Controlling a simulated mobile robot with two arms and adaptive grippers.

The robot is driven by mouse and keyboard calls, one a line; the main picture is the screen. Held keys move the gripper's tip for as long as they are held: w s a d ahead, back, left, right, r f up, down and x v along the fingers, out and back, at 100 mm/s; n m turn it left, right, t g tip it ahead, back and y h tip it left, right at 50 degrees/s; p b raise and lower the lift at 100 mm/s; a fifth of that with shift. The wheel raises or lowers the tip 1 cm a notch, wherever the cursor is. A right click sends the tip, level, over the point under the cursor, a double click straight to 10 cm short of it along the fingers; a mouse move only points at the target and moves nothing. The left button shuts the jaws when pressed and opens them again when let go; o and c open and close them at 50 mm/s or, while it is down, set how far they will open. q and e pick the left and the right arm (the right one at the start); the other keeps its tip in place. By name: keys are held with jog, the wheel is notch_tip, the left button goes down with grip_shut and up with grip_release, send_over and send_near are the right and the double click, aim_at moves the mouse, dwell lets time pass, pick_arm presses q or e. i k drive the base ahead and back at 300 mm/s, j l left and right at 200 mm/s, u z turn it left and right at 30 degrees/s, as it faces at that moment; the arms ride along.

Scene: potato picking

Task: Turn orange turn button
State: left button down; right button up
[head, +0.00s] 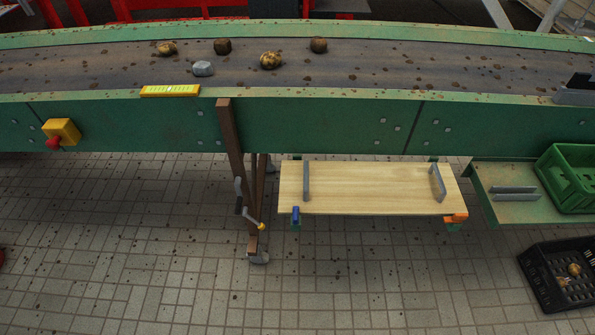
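A small orange piece (455,217), which looks like the orange turn button, sits at the front right corner of a light wooden board (370,190). A matching blue piece (295,215) sits at the board's front left corner. The board has a grey handle near each end and lies on green supports below the conveyor's side. How the orange piece is turned is too small to tell. Neither of my grippers shows in the head view.
A green conveyor (310,125) runs across the back, with potatoes and a grey stone on its belt. A yellow box with a red knob (55,142) is on its side. A green crate (565,160) and a black crate (540,285) stand at right. The tiled floor in front is mostly clear.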

aim_at(457, 218)
jog(key=z, duration=1.25)
